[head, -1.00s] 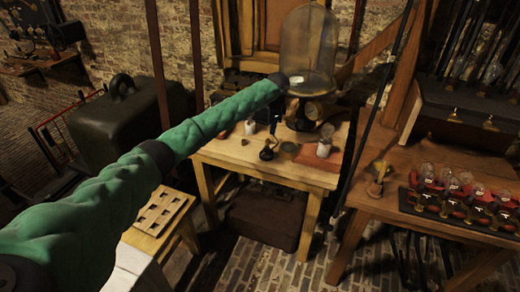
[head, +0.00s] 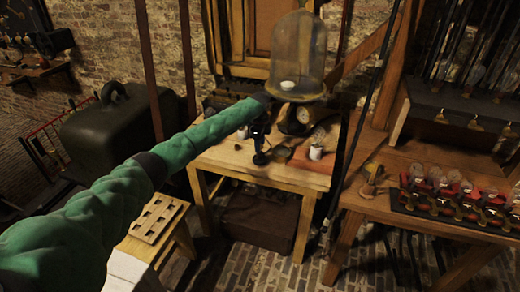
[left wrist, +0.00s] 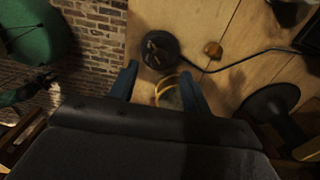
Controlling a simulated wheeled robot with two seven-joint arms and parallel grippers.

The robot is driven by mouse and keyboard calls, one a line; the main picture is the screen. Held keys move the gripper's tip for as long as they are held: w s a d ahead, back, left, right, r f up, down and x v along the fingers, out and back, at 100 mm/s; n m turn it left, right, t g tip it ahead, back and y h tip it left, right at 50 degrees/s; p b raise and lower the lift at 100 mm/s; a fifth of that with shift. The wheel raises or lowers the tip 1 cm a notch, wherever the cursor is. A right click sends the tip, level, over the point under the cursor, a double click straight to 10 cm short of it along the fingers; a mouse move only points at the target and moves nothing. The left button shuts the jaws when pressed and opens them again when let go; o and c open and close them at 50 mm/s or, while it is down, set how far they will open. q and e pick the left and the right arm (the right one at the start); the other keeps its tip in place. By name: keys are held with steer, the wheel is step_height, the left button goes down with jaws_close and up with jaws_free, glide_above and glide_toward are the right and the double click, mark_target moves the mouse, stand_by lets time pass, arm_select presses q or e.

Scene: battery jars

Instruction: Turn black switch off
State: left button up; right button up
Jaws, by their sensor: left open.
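The small black switch (head: 261,157) stands on the wooden table in the head view, just below the end of my left arm. In the left wrist view a round black base with a dark cable, likely the same switch (left wrist: 160,50), lies just beyond the fingertips. My left gripper (left wrist: 157,85) is open, with its two blue fingers apart and nothing clearly held. In the head view the gripper is dark and partly hidden by the arm end. The switch lever's position cannot be made out. My right gripper is not in view.
A glass dome (head: 300,50) and a round dial (head: 297,118) stand at the table's back. A bench with several red-based jars (head: 450,195) is further right. A small brownish knob (left wrist: 213,50) sits near the cable.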

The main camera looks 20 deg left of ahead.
mark_target(260, 155)
arm_select(q)
steer(key=shift+f+p, duration=0.55)
steer(key=shift+f, duration=1.55)
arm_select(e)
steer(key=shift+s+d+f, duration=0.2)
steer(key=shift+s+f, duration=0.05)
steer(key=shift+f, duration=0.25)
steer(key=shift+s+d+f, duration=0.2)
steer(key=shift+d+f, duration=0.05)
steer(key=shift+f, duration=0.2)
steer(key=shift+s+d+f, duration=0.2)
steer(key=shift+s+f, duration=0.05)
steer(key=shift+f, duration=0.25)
arm_select(q)
steer(key=c, duration=1)
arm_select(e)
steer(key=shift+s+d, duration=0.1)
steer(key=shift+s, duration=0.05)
